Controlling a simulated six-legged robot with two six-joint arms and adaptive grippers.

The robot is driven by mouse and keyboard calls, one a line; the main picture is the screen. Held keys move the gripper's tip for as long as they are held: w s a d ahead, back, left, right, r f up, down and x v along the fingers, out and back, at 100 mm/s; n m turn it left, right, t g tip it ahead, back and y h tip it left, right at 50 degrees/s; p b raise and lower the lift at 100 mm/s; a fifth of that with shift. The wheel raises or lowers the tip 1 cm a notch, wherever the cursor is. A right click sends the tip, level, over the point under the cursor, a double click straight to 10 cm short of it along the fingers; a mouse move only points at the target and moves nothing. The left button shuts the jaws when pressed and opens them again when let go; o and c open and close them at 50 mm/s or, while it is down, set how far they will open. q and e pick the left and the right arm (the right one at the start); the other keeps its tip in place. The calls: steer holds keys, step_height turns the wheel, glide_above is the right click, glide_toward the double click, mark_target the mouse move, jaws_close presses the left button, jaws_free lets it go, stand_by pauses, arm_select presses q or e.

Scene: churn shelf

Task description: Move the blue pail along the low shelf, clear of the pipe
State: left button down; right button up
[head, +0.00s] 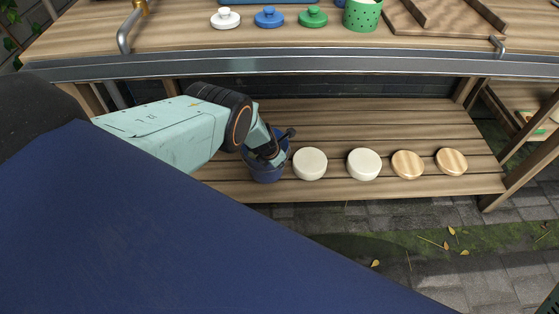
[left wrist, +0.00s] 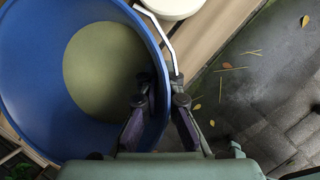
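The blue pail (head: 267,172) stands on the low wooden shelf (head: 360,118), at the left end of a row of round pieces. In the left wrist view the pail (left wrist: 40,80) fills the left side, with a dull olive disc-like area inside. My left gripper (head: 272,150) reaches down over the pail. In the left wrist view its fingers (left wrist: 160,103) straddle the rim, one inside and one outside, with a visible gap between them. A thin metal handle runs along the rim by the outer finger. A grey pipe (head: 123,38) with a brass fitting bends at the bench's upper left.
Two cream round pieces (head: 310,164) and two wooden discs (head: 408,165) sit right of the pail, the first cream one close by. The bench's front rail (head: 300,66) overhangs the shelf. The shelf's back strip looks clear. A post stands at the right end.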

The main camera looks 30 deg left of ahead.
mark_target(279, 170)
arm_select(q)
steer(key=shift+w+a+f+b, duration=0.15)
steer(key=shift+f+b, duration=0.5)
steer(key=shift+f, duration=0.35)
steer(key=shift+w+d+f+b, duration=0.1)
steer(key=shift+f+b, duration=0.5)
steer(key=shift+f, duration=0.35)
steer(key=shift+r, duration=0.4)
steer(key=shift+f, duration=0.25)
steer(key=c, duration=1.9)
jaws_free()
steer(key=shift+s+f, duration=0.25)
steer(key=shift+o, duration=1.2)
steer(key=shift+r, duration=0.2)
steer(key=shift+o, duration=0.7)
steer(key=shift+f, duration=0.15)
